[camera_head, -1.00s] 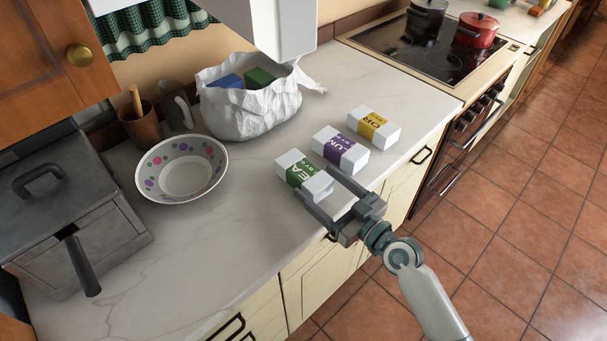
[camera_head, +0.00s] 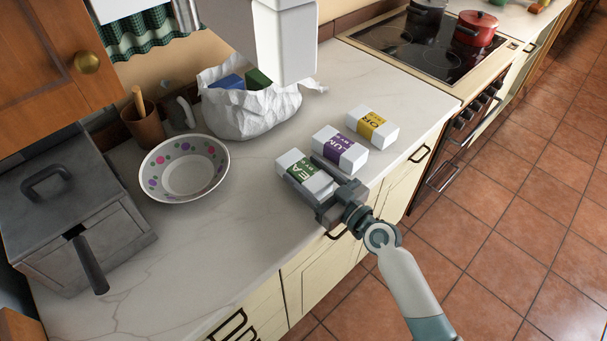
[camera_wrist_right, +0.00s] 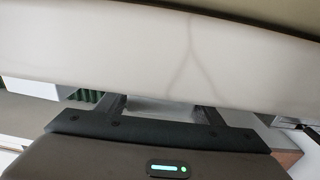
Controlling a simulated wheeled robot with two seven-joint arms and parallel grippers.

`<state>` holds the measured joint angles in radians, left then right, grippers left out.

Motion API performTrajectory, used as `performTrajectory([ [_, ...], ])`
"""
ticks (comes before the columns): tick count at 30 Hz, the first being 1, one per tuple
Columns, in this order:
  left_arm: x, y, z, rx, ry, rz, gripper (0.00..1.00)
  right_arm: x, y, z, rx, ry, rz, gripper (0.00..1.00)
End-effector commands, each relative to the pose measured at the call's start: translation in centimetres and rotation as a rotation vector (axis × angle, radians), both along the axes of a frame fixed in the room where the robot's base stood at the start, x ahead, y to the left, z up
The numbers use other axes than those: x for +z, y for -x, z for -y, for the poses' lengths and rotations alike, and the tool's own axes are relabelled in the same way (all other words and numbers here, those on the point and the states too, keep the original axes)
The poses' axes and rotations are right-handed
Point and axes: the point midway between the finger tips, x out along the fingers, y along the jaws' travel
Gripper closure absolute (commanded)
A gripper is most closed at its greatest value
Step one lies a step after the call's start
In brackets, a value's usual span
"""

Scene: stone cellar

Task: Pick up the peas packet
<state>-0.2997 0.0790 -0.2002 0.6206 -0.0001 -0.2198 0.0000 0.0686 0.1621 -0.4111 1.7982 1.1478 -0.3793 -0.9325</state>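The peas packet (camera_head: 303,172) is a small white box with a green label band, lying on the pale marble counter at the end of a row of three packets. My right gripper (camera_head: 304,176) reaches in from the counter's front edge, with one finger along each long side of the packet. The fingers look spread, and I cannot tell whether they touch it. In the right wrist view, the gripper's two fingers (camera_wrist_right: 162,106) stand apart, and the packet cannot be made out clearly between them. My left gripper is not clearly in view.
A purple-labelled packet (camera_head: 340,150) and a yellow-labelled one (camera_head: 373,128) lie close behind. A crumpled white bag (camera_head: 250,115), a dotted bowl (camera_head: 184,168) and a grey lidded box (camera_head: 70,215) stand on the counter. The front middle of the counter is clear.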

Motion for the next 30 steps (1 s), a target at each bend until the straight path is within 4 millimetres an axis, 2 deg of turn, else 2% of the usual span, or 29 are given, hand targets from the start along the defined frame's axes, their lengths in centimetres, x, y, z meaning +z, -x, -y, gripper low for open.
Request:
performTrajectory([
  [1,0.0,0.0,0.0,0.0,0.0,0.0,0.73,0.0,0.0,0.0,0.0,0.0,0.0,0.53],
  [3,0.0,0.0,0.0,0.0,0.0,0.0,0.73,0.0,0.0,0.0,0.0,0.0,0.0,0.7],
  [5,0.0,0.0,0.0,0.0,0.0,-0.001,0.73,0.0,0.0,0.0,0.0,0.0,0.0,0.82],
  [17,0.1,0.1,-0.1,0.0,-0.001,-0.001,0.73,0.7,0.0,0.0,0.0,-0.001,0.004,0.82],
  [22,0.2,0.1,-0.1,0.0,-0.001,-0.002,0.73,2.1,0.0,0.0,0.0,-0.001,0.006,0.82],
  [26,0.2,0.1,-0.1,0.0,-0.001,-0.002,0.73,4.1,0.0,0.0,0.0,-0.003,0.008,0.82],
  [30,-0.6,0.1,-0.2,0.0,-0.001,-0.002,0.73,5.3,0.5,2.4,-0.002,0.003,0.007,0.82],
])
